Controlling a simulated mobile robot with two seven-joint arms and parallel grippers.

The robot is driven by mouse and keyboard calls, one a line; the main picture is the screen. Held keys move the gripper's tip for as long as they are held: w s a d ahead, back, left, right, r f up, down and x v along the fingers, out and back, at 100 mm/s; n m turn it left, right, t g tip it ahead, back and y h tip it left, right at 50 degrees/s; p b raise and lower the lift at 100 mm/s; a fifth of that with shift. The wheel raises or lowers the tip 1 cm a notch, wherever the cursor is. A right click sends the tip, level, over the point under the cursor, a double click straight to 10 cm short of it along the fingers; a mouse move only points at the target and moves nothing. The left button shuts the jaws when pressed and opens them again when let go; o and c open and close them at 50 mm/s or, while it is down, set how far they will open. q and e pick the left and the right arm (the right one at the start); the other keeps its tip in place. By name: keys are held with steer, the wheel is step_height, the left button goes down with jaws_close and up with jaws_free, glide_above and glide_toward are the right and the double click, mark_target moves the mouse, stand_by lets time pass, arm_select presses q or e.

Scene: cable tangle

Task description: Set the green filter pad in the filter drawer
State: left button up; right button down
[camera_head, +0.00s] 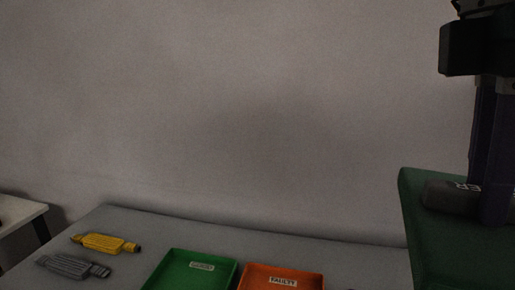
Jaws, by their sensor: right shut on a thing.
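A large green slab with a rounded corner, which looks like the green filter pad (440,255), fills the lower right of the head view and is cut off by the frame edges. A dark grey bar (448,197) with partly readable, upside-down white lettering lies across its top. My right gripper (493,215) comes down from the upper right and is shut on this bar. Its fingertips cover part of the lettering. I do not see the filter drawer. My left gripper is out of view.
A grey table holds a yellow connector (105,243) and a grey connector (73,267) at the left. A green tray (178,271) with a label and an orange tray (258,271) labelled FAULTY stand at the front. A white table (18,212) is at far left. A bare wall rises behind.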

step_height(320, 180, up, 8)
steer(key=s+a+m+y+p, duration=0.15)
steer(key=m+p, duration=0.35)
steer(key=m, duration=0.8)
step_height(320, 180, up, 36)
steer(key=p, duration=3.8)
glide_above(472, 223)
steer(key=s, duration=0.6)
steer(key=shift+w+f+g, duration=0.1)
steer(key=shift+f+g, duration=0.05)
steer(key=shift+g, duration=0.25)
steer(key=shift+a+f, duration=0.1)
steer(key=shift+f, duration=0.1)
